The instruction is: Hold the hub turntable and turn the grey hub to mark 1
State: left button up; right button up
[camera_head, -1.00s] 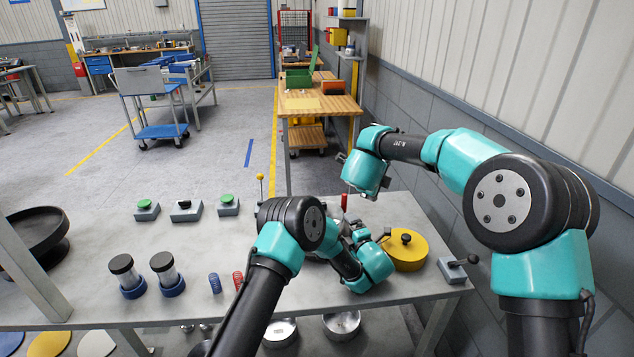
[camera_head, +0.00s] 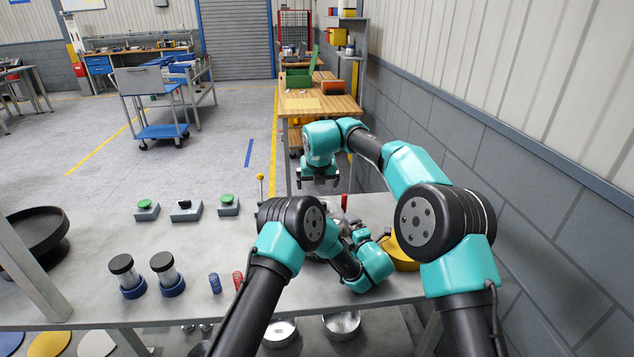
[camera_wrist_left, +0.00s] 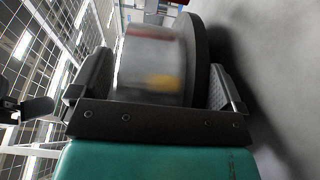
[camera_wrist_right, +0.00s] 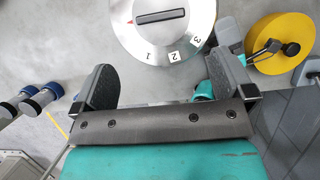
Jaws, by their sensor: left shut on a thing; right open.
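The hub turntable (camera_wrist_right: 132,42) shows at the top of the right wrist view as a silver disc with marks 1, 2 and 3 along its near rim. The grey hub (camera_wrist_right: 160,28) sits in its middle, with a dark bar lying almost sideways across it. My left gripper (camera_head: 356,234) is shut on a blurred silver round body (camera_wrist_left: 150,65), seemingly the turntable, between its fingers in the left wrist view. The left arm hides most of the turntable in the head view. My right gripper (camera_head: 318,182) is open and empty, above the turntable's far side; its fingers (camera_wrist_right: 163,74) are apart from the hub.
The table's middle left is clear.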

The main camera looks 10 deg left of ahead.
dwell(0.3)
jog(key=x, duration=1.2)
jog(key=shift+s, duration=0.1)
jog(key=c, duration=1)
jog(key=o, duration=1)
jog(key=v, duration=1.2)
